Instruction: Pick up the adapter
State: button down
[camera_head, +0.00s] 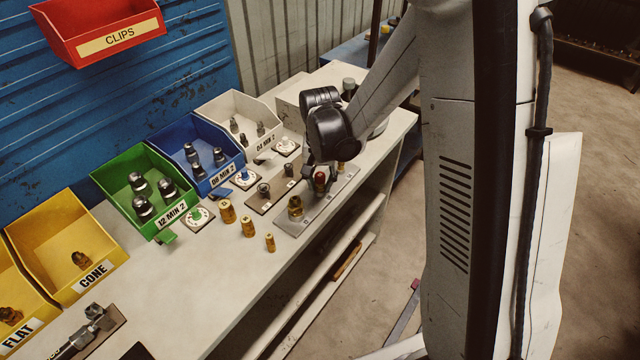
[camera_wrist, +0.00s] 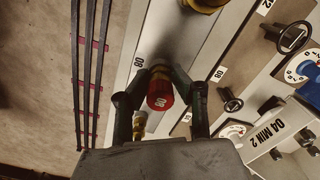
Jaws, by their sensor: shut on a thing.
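A small red-topped cylinder, which I take to be the adapter (camera_head: 320,177), stands at the grey strip (camera_head: 289,224) on the bench. In the wrist view the red adapter (camera_wrist: 160,96) sits between the two fingers of my gripper (camera_wrist: 162,76), which are shut on its sides. In the head view my gripper (camera_head: 320,187) points down at the strip. Its fingers partly hide the adapter's lower part, so I cannot tell whether it touches the strip. A brass fitting (camera_head: 295,207) stands on the strip to the left.
Green (camera_head: 124,172), blue (camera_head: 183,132) and white (camera_head: 222,112) bins of dark fittings stand behind. Several brass pieces (camera_head: 227,211) stand on the bench left of the strip. Another brass fitting (camera_wrist: 139,126) is close to my gripper. The bench's front edge runs close by.

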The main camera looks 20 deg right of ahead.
aim_at(320, 175)
jog(key=shift+r, duration=1.85)
jog(key=s+a+r+b, duration=0.1)
jog(key=s+a+r, duration=0.5)
jog(key=a, duration=0.4)
jog(key=shift+r, duration=0.65)
